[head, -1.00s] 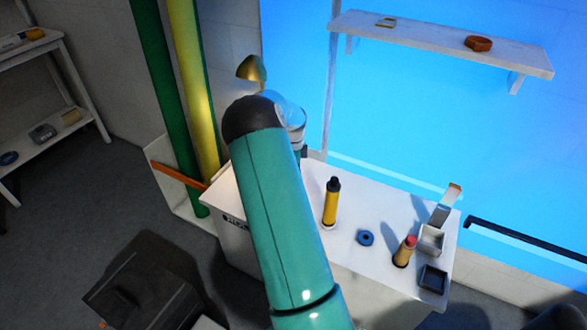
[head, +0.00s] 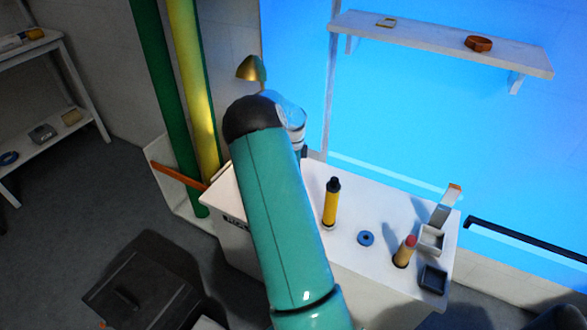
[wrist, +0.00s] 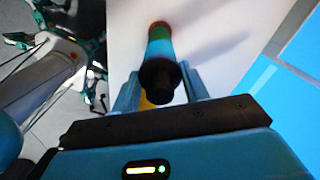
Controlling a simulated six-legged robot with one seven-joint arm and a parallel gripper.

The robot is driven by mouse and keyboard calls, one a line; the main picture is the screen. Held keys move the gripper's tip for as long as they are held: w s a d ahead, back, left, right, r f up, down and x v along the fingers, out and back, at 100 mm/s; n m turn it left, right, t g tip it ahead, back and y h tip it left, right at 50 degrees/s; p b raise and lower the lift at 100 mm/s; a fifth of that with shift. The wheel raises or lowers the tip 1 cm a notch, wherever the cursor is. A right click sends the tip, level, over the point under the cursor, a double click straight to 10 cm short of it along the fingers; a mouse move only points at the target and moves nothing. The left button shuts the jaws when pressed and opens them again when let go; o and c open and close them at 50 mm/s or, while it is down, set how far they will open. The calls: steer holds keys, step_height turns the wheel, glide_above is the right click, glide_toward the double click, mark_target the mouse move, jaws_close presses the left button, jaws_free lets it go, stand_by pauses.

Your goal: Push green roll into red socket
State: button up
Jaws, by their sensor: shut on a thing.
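In the wrist view, the green roll (wrist: 159,48) is a cylinder with a black near end, a blue-green body and a green band at its far end. The red socket (wrist: 160,24) shows as a red ring at that far end, against the white surface; the roll meets it, but how deep it sits I cannot tell. My gripper (wrist: 161,88) is shut on the roll, with one finger on each side of its black end. In the head view my arm hides the gripper, roll and socket.
The white bench (head: 385,212) carries a yellow black-topped cylinder (head: 331,205), a blue ring (head: 366,238), a red-topped tan cylinder (head: 404,252) and small square trays (head: 433,279). Tall green (head: 160,100) and yellow (head: 195,100) rolls stand at left. A wall shelf (head: 440,45) is above.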

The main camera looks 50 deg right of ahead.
steer(key=shift+f, duration=0.1)
stand_by(0.3)
steer(key=o, duration=1.4)
steer(key=shift+c, duration=0.2)
steer(key=shift+r, duration=3.1)
